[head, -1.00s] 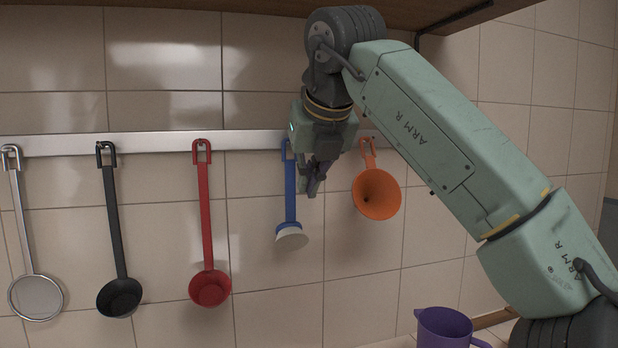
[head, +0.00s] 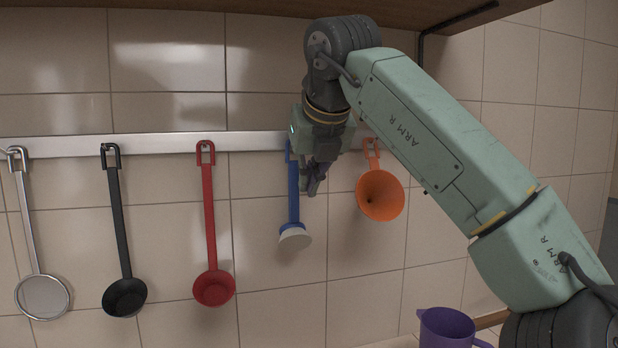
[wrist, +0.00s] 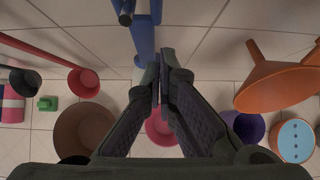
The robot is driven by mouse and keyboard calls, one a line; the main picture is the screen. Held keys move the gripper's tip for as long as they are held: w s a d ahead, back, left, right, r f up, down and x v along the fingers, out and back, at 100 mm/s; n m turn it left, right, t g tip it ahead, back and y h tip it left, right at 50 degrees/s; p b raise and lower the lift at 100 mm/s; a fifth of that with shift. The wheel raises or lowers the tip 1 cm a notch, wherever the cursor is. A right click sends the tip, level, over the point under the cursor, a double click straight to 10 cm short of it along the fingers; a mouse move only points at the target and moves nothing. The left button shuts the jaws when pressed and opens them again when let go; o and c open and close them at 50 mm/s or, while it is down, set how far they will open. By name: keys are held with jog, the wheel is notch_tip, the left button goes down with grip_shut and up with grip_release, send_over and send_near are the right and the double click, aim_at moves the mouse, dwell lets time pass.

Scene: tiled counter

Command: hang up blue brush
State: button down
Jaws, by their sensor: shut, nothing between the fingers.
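The blue brush (head: 293,205) hangs down against the tiled wall at the metal rail (head: 75,146), its pale round head at the bottom. Its top end is partly hidden near my gripper, so I cannot see fully how it sits on the rail. My gripper (head: 313,187) is just right of the brush handle, fingers pointing down. In the wrist view my gripper (wrist: 162,68) has its fingertips together with nothing between them. The blue handle (wrist: 143,38) shows just beyond the tips; I cannot tell whether they touch it.
An orange funnel (head: 380,195) hangs close on the right. A red ladle (head: 210,230), a black ladle (head: 118,230) and a strainer (head: 42,296) hang to the left. A wooden shelf (head: 250,12) is overhead. A purple jug (head: 445,328) and a brown bowl (wrist: 85,125) are below.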

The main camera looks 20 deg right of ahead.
jog(key=shift+w, duration=1.45)
jog(key=shift+s+b, duration=0.7)
jog(key=shift+s, duration=0.9)
dwell(2.5)
